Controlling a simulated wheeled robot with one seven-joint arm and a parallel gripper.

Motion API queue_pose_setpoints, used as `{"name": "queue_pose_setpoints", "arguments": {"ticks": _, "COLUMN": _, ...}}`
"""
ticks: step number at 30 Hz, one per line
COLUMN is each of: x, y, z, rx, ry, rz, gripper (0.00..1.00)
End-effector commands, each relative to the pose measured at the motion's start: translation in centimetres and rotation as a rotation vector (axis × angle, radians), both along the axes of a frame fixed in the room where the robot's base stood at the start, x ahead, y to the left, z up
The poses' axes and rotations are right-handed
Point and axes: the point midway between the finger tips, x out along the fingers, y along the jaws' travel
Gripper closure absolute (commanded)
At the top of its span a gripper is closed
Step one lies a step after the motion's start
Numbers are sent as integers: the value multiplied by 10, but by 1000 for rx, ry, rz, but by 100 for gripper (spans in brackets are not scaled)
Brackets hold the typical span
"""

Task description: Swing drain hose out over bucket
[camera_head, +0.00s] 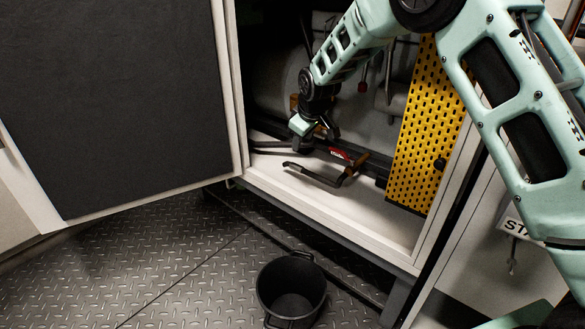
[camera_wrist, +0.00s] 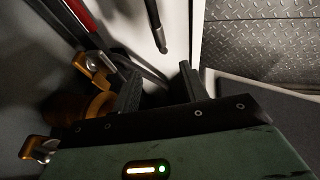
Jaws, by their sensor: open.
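The drain hose looks like the short dark bent tube (camera_head: 318,176) low in the open cabinet, lying near the white sill. In the wrist view a dark tube with a blunt end (camera_wrist: 156,24), probably the same hose, comes in from the top, beyond my fingertips and apart from them. My gripper (camera_head: 322,137) is inside the cabinet, behind and above the hose. In the wrist view my gripper's two fingers (camera_wrist: 160,80) are spread, with no hose clearly held between them. The black bucket (camera_head: 291,286) stands upright and empty on the floor in front of the cabinet.
A red handle (camera_head: 340,153) lies close to my gripper. Brass fittings (camera_wrist: 96,66) are beside my fingers. A yellow perforated panel (camera_head: 428,125) stands at the right of the opening. The open door (camera_head: 110,100) fills the left. The tread-plate floor (camera_head: 190,270) left of the bucket is clear.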

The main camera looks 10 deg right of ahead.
Motion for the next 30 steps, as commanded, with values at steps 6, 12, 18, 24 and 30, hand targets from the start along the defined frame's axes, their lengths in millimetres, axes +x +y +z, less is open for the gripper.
{"name": "queue_pose_setpoints", "arguments": {"ticks": 6, "x": 21, "y": 1, "z": -48, "rx": 0, "ry": 2, "rz": -2, "gripper": 56}}
{"name": "queue_pose_setpoints", "arguments": {"ticks": 12, "x": 40, "y": 3, "z": -85, "rx": 0, "ry": 2, "rz": 0, "gripper": 56}}
{"name": "queue_pose_setpoints", "arguments": {"ticks": 18, "x": 55, "y": 4, "z": -114, "rx": 1, "ry": 1, "rz": -2, "gripper": 56}}
{"name": "queue_pose_setpoints", "arguments": {"ticks": 24, "x": 63, "y": 5, "z": -126, "rx": 1, "ry": 0, "rz": -2, "gripper": 56}}
{"name": "queue_pose_setpoints", "arguments": {"ticks": 30, "x": 64, "y": 5, "z": -128, "rx": 1, "ry": 1, "rz": -1, "gripper": 56}}
